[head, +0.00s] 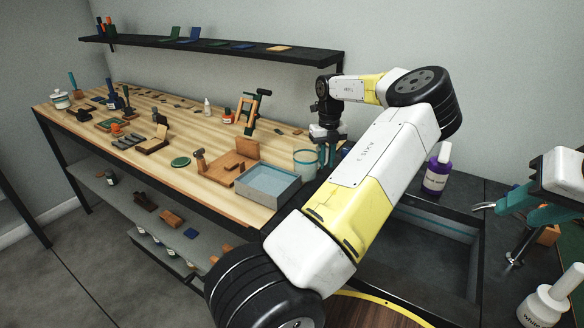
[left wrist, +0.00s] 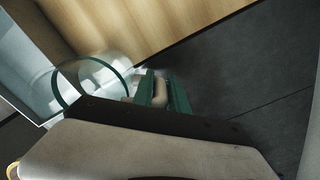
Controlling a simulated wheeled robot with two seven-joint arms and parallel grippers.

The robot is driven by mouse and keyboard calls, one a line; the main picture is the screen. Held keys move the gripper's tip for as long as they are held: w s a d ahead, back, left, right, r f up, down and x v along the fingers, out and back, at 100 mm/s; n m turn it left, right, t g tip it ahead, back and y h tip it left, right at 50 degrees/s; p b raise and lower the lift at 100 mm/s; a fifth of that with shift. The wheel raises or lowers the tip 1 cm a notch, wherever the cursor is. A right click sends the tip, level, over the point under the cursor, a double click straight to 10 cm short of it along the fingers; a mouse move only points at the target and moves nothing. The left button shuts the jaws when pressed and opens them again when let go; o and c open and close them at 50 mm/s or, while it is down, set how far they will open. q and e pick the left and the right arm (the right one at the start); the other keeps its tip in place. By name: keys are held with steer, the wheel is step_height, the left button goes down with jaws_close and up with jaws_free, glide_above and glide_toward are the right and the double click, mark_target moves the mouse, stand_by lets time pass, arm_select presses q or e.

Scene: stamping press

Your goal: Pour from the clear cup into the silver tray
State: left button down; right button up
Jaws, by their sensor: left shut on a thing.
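The clear cup (head: 306,164) has a teal rim and stands out just right of the silver tray in the head view. It looks about upright there, and its contents cannot be made out. In the left wrist view the cup's round rim (left wrist: 57,88) shows beside the fingers. My left gripper (head: 327,155) is shut on the cup at its right side; the exact grip is partly hidden. The silver tray (head: 286,195) is a shallow square box at the table's front edge, left of the cup. My right gripper (head: 527,208), with teal fingers, is at the far right; its opening is unclear.
A wooden block stand (head: 233,170) is directly behind and left of the tray. A purple bottle (head: 437,170) stands right of my left arm, and a white bottle (head: 545,306) is at bottom right. A dark sink-like recess (head: 440,250) lies between. A shelf (head: 215,46) hangs above.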

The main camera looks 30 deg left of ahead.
mark_target(327, 147)
arm_select(q)
steer(key=shift+r, duration=0.15)
steer(key=shift+r, duration=2.35)
